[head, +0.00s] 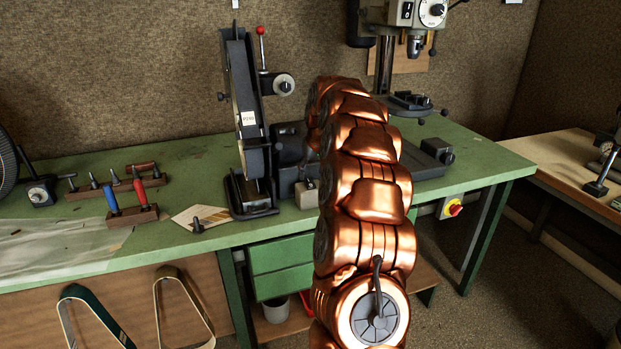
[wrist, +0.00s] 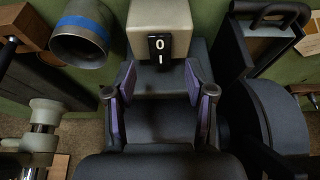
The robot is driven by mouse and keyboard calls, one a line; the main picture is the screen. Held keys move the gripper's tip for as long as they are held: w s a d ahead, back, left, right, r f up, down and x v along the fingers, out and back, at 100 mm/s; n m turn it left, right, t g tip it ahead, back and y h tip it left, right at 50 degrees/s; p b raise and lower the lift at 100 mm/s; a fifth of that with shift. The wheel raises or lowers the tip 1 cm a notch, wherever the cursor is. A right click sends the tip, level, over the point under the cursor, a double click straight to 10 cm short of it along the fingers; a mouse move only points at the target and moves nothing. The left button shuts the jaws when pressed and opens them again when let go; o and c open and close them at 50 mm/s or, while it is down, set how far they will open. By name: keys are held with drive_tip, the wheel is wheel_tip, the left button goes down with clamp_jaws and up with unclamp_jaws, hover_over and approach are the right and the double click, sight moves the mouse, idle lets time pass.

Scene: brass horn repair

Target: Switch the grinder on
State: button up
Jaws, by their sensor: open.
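The belt grinder (head: 245,100) stands upright on the green bench, with a dark body and a red-knobbed lever. A small beige switch box (head: 307,194) sits at its base, partly behind my arm. I see no finger touching the switch. In the head view my gripper is hidden behind my copper arm.
A red-and-yellow switch (head: 452,208) is on the bench's front right. Tools in a wooden rack (head: 132,215) lie left. In the wrist view, a blue-ringed pipe (wrist: 82,32) is left of the box.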

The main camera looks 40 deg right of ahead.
sight(310, 183)
drive_tip(key=shift+p+x, duration=0.35)
drive_tip(key=shift+x, duration=1.65)
clamp_jaws()
